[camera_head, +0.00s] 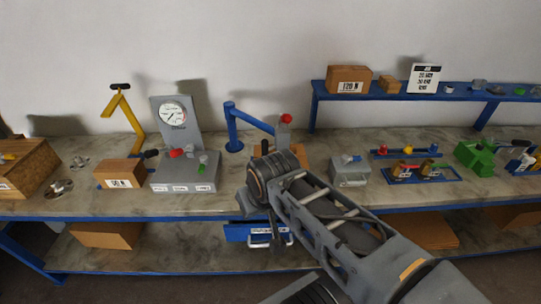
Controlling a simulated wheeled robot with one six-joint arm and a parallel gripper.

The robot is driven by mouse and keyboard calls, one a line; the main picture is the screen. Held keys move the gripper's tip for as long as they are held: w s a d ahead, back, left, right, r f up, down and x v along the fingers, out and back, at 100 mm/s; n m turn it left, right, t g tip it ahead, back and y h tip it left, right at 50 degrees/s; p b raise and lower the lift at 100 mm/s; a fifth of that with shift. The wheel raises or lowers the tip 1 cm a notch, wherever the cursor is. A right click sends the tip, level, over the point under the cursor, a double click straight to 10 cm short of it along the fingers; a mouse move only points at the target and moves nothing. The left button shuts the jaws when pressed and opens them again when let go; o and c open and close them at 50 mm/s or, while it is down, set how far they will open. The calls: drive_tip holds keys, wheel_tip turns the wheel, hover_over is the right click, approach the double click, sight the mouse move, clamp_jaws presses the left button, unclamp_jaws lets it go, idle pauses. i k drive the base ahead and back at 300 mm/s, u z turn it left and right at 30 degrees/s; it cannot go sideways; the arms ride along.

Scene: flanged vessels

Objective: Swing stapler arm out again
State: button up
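A blue swing arm (252,121) reaches right and slightly toward me from a blue post (232,130) on the bench. At its end is a grey head with a red knob (286,118), which I take to be the stapler. The head stands over a brown block, partly hidden behind my arm. My gripper (277,232) hangs at the bench's front edge, in front of and below the stapler head and apart from it. Its fingers are dark and small beside the blue drawer front, so their opening is unclear.
A gauge stand (174,125) and a yellow lever arm (125,112) stand left of the post. A grey box (348,172), a blue tray (424,177) and a green device (476,157) stand to the right. A blue drawer (236,233) hangs under the bench edge. A raised shelf (440,97) runs behind.

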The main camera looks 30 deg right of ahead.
sight(282, 133)
drive_tip(key=u, duration=1)
drive_tip(key=i, duration=0.45)
drive_tip(key=z, duration=0.55)
